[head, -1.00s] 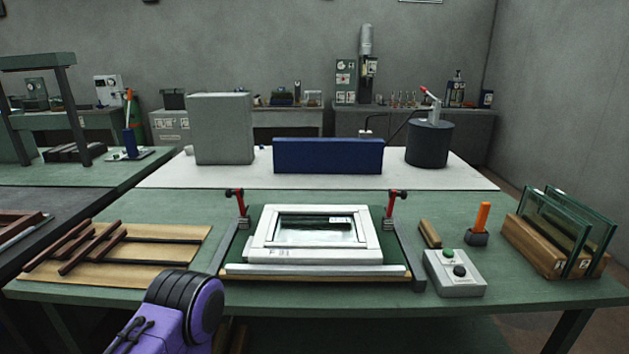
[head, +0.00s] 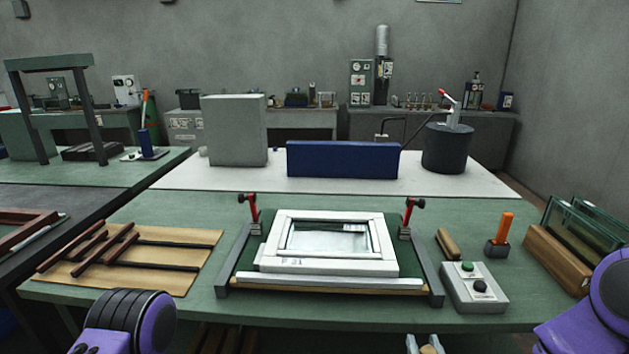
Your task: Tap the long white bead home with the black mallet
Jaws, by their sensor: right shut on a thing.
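The white frame (head: 273,241) with a glass pane lies flat in the dark jig (head: 232,268). A long white strip (head: 330,283), which looks like the long bead, runs along the frame's front side. I cannot tell how deep it sits. My right gripper (head: 425,344) is at the bottom edge, in front of the table, shut on a tan-coloured thing. Most of that thing is cut off, so I cannot tell if it is the mallet's handle. No black mallet head shows clearly. My left arm shows at bottom left; its gripper is out of view.
Red clamps (head: 247,204) stand at the jig's back corners. To its right are a button box (head: 474,293), a wooden piece (head: 448,243) and an orange handle (head: 506,227) in a dark base. Glass panes (head: 590,240) stand far right. Brown strips lie on a board (head: 165,277) at left.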

